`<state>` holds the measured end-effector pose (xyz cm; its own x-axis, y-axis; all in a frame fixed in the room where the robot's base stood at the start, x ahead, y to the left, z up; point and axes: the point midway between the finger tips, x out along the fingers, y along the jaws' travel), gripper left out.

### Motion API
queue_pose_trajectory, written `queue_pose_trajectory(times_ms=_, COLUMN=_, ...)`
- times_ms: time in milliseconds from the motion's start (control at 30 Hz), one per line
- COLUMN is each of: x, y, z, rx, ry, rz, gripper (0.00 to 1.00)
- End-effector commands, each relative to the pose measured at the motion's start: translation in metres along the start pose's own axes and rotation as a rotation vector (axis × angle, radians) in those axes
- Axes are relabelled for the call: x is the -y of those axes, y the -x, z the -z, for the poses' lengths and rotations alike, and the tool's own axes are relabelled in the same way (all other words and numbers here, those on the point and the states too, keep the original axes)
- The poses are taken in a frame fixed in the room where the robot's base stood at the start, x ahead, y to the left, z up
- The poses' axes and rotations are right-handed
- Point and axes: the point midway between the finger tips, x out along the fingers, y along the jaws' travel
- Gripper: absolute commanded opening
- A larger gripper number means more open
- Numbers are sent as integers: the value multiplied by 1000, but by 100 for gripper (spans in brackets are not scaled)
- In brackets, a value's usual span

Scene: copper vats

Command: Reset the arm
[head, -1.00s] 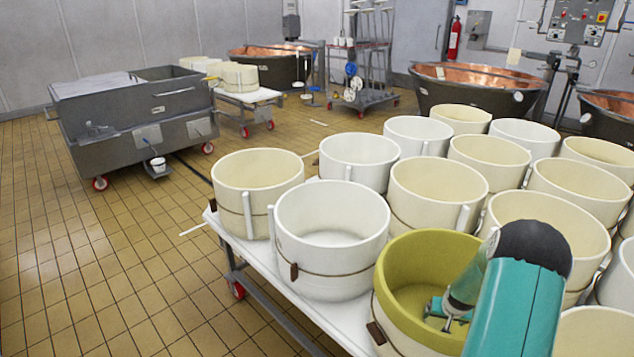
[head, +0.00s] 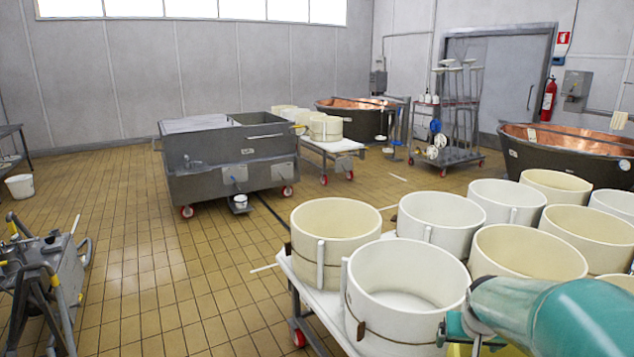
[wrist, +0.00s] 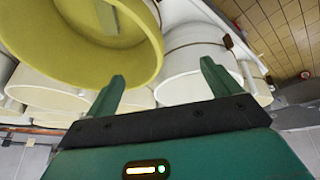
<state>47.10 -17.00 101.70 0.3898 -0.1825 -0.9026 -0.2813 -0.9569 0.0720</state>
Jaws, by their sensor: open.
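My teal arm (head: 590,315) reaches in from the lower right of the head view, over the white moulds. My gripper (wrist: 164,80) is open in the wrist view, its two green fingers spread apart with nothing held between them. A yellow-green mould (wrist: 125,75) fills the upper left of the wrist view, beyond the left finger. A white mould (wrist: 190,65) shows beyond the gap and the right finger. In the head view the gripper end is partly cut off by the lower edge, and the yellow-green mould is almost wholly hidden.
Several round moulds, including a white one (head: 405,290), crowd a wheeled white table (head: 320,305). A grey wheeled vat (head: 225,165) stands farther back. Copper vats (head: 570,140) and a rack (head: 455,110) line the back. A metal frame (head: 40,280) stands at left. Tiled floor between is clear.

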Motion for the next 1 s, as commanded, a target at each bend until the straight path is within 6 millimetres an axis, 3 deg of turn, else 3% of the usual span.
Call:
queue_pose_trajectory(times_ms=33, x=14, y=22, z=-6, rx=-14, ry=20, rz=10, gripper=89)
queue_pose_trajectory(times_ms=200, x=49, y=79, z=-36, rx=-31, ry=75, rz=45, gripper=89)
queue_pose_trajectory(times_ms=500, x=92, y=158, z=-112, rx=-57, ry=170, rz=134, gripper=89)
queue_pose_trajectory(times_ms=700, x=104, y=182, z=-152, rx=-64, ry=215, rz=183, gripper=89)
queue_pose_trajectory(times_ms=1000, x=105, y=186, z=-161, rx=-61, ry=224, rz=193, gripper=89)
